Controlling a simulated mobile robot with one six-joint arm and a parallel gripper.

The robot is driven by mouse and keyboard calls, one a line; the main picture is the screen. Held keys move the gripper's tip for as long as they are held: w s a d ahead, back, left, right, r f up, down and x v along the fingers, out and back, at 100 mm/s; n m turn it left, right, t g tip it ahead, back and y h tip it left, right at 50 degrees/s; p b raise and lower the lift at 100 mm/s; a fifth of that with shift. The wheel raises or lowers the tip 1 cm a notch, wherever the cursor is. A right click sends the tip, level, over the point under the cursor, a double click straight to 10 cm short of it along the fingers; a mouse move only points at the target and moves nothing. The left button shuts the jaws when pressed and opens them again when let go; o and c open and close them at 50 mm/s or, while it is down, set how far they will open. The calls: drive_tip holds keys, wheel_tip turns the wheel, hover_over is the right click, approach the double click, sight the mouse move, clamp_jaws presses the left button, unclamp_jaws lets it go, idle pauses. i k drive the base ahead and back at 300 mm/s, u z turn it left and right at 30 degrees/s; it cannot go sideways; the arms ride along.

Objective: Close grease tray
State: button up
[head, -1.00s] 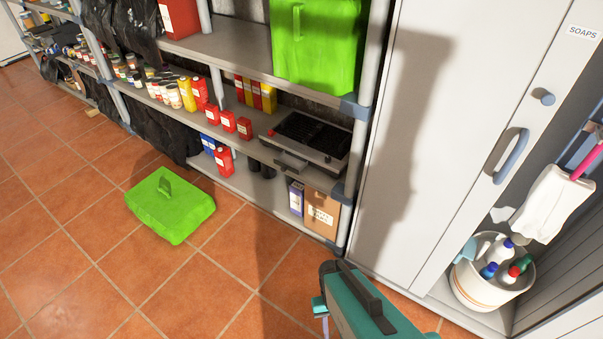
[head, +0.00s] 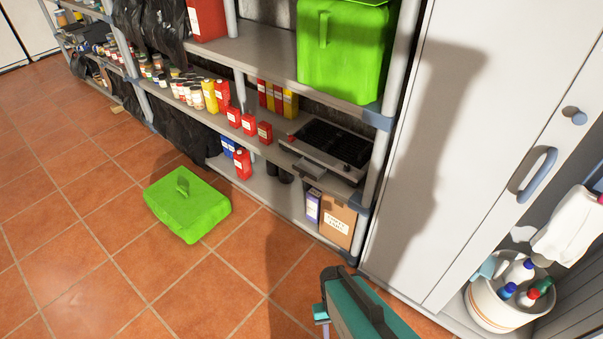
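A grill (head: 333,146) with a dark grate and a light metal body stands on the middle shelf of the rack, near its right end. The grease tray (head: 309,168) sticks out from the front of the grill, below the body and past the shelf edge, so it stands open. My teal arm (head: 362,308) shows at the bottom, in front of the rack and apart from the grill. The fingers of my gripper cannot be made out in this view.
A green container (head: 187,203) lies on the tiled floor left of my arm. Another green container (head: 345,50) stands on the shelf above the grill. Red boxes (head: 248,124) stand left of the grill. A tall cabinet (head: 455,130) is to the right. The front floor is mostly clear.

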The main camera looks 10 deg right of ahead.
sight(304, 168)
drive_tip(key=i, duration=0.85)
drive_tip(key=k, duration=0.5)
drive_tip(key=u, duration=0.6)
drive_tip(key=k, duration=0.9)
drive_tip(key=u, duration=0.65)
drive_tip(key=i, duration=1.35)
drive_tip(key=u, duration=0.1)
